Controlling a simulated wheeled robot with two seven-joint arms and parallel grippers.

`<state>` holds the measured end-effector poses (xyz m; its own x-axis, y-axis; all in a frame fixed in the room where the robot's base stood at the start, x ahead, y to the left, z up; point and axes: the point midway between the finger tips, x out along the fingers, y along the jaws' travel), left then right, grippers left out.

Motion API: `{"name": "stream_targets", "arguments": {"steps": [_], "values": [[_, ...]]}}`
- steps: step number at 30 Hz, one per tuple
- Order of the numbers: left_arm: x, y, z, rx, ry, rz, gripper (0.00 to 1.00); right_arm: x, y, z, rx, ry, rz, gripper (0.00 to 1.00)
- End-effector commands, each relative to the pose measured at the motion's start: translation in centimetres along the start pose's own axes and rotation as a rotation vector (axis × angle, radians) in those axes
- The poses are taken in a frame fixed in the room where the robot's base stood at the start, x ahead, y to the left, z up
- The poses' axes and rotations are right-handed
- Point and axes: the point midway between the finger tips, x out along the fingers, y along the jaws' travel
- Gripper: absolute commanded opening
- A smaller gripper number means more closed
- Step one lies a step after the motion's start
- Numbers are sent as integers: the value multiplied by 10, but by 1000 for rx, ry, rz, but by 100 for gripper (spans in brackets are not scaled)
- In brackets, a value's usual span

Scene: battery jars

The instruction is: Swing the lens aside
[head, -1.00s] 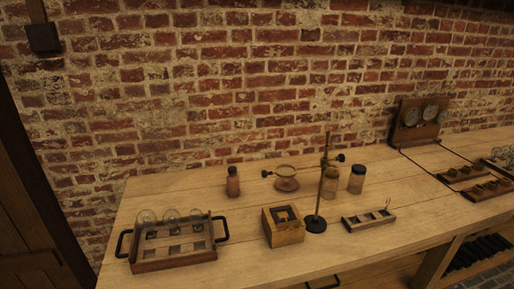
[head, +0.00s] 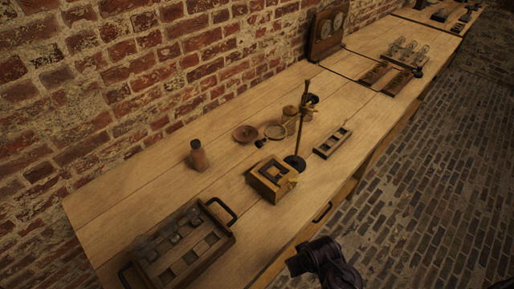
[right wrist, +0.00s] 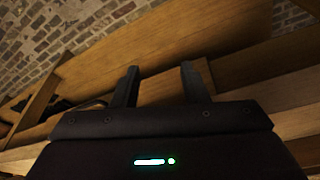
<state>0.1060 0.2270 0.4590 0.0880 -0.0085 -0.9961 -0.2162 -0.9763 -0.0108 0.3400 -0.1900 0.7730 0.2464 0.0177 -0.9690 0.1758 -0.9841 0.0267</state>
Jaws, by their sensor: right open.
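The lens (head: 275,131) is a round glass in a ring, held out on a horizontal arm of an upright stand (head: 303,128) with a dark round base (head: 295,162). A dark knob (head: 260,143) sits at the arm's outer end. The lens is to the left of the rod, behind the wooden box (head: 265,183). A dark part of my arm shows at the bottom of the head view, in front of the table edge and well away from the lens. My right gripper (right wrist: 158,80) is open and empty in the right wrist view. My left gripper is out of view.
A handled tray (head: 218,250) stands at the near left. A gauge board (head: 327,35) is farther back. Bare tabletop lies between them.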

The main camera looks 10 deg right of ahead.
Motion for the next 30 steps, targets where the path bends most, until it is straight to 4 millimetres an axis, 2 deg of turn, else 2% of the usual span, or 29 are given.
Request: {"name": "stream_targets", "arguments": {"steps": [1,4,14,17,22,27,30], "values": [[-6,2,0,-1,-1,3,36,-21,1,-7,1,9,1,40],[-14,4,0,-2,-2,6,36,-58,1,-25,39,54,1,40],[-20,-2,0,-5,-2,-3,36,-84,-9,-111,512,443,-127,40],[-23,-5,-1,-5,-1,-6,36,-103,-12,-144,694,589,-232,40],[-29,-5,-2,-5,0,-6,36,-151,-21,-198,1029,836,-544,40],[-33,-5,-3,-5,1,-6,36,-194,-26,-227,1238,964,-862,40],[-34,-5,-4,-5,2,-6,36,-210,-28,-234,1297,992,-982,40]]}}
